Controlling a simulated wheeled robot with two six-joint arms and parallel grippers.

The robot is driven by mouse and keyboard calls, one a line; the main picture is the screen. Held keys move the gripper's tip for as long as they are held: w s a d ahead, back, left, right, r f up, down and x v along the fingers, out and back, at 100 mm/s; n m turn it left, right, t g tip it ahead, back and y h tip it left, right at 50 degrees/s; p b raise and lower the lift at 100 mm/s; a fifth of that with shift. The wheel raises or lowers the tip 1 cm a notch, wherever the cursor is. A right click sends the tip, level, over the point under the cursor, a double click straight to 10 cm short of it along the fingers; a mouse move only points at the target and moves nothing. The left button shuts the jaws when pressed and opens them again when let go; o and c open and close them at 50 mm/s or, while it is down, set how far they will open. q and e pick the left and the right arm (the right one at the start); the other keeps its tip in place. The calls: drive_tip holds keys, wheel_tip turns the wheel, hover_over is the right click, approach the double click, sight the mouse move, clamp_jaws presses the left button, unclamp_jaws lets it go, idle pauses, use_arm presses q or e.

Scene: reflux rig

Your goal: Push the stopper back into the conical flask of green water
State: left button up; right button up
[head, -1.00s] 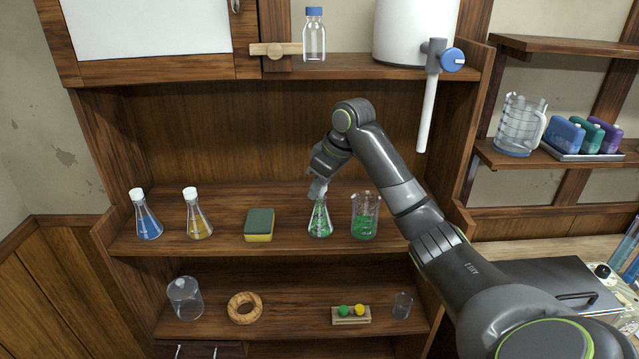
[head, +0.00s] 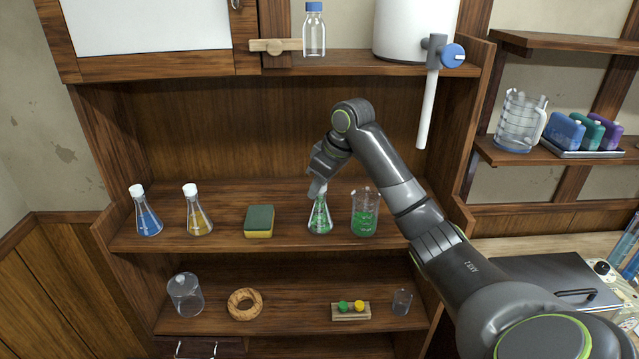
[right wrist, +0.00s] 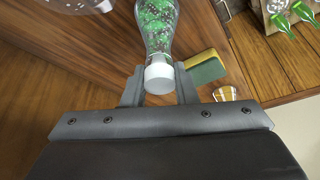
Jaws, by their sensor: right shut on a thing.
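The conical flask of green water (head: 320,221) stands upright on the middle shelf, just left of a beaker of green liquid. My right gripper (head: 318,188) reaches down to the flask's mouth from above. In the right wrist view the white stopper (right wrist: 159,77) sits between the two fingers, and my right gripper (right wrist: 159,88) is shut on it. The flask's clear body (right wrist: 158,25) with green liquid lies directly beyond the stopper, in line with it. The fingers hide the stopper in the head view, so I cannot tell how deep it sits. My left gripper is not in view.
The beaker of green liquid (head: 364,215) stands close on the flask's right. A green and yellow sponge (head: 259,221) lies to the left, with a yellow flask (head: 198,214) and a blue flask (head: 146,214) farther left. The shelf between sponge and flask is clear.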

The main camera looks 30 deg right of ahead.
drive_tip(key=shift+f, duration=0.1)
drive_tip(key=o, duration=1)
drive_tip(key=shift+o, duration=0.2)
